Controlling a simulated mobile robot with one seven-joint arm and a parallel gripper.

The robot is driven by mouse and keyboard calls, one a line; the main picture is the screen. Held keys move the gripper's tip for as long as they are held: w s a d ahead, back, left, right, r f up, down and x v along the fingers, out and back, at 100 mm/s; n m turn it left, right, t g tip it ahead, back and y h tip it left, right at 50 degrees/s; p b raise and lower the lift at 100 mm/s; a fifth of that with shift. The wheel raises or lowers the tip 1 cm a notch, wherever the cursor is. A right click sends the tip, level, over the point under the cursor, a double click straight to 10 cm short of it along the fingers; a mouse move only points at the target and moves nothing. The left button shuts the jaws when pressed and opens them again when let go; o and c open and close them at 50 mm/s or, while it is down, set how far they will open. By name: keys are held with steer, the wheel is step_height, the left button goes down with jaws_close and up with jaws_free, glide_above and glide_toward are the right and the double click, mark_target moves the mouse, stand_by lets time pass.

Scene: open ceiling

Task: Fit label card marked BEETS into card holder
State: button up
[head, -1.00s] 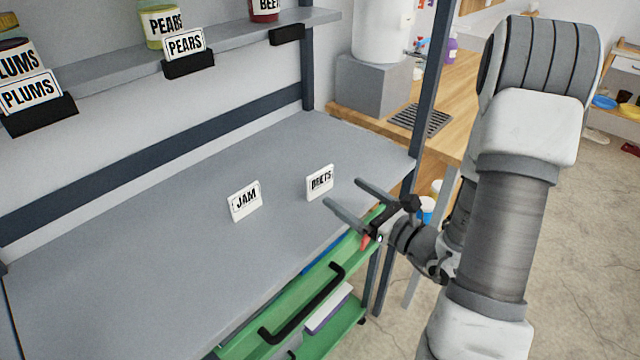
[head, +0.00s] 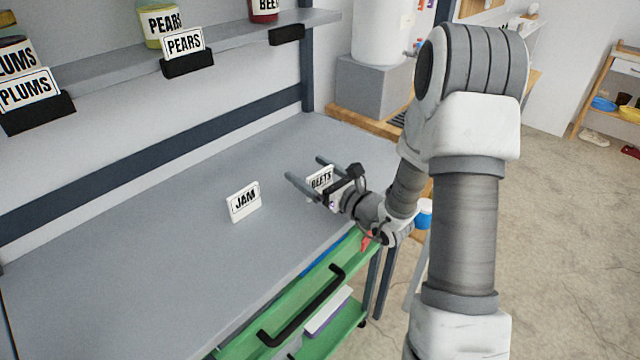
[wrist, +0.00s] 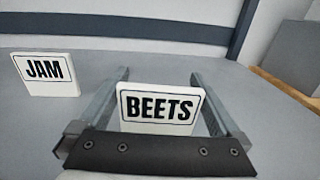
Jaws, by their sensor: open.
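The white BEETS card (head: 320,178) stands upright on the grey table. It also shows in the wrist view (wrist: 158,108), between the two fingers. My gripper (head: 304,168) is open, with one finger on each side of the card. In the wrist view a gap shows between the card and the left finger, and the right finger (wrist: 212,100) is close to the card's right edge. I cannot tell whether it touches. The empty black card holder (head: 287,34) is on the shelf edge below the red BEETS jar (head: 264,8).
The JAM card (head: 243,201) stands to the left, also in the wrist view (wrist: 47,73). The PEARS holder (head: 188,64) and PLUMS holder (head: 38,112) carry cards on the shelf (head: 115,75). A green cart (head: 300,318) is below the table edge. The table's left side is clear.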

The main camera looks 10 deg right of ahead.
steer(key=shift+c, duration=0.3)
steer(key=c, duration=0.9)
steer(key=shift+r, duration=0.1)
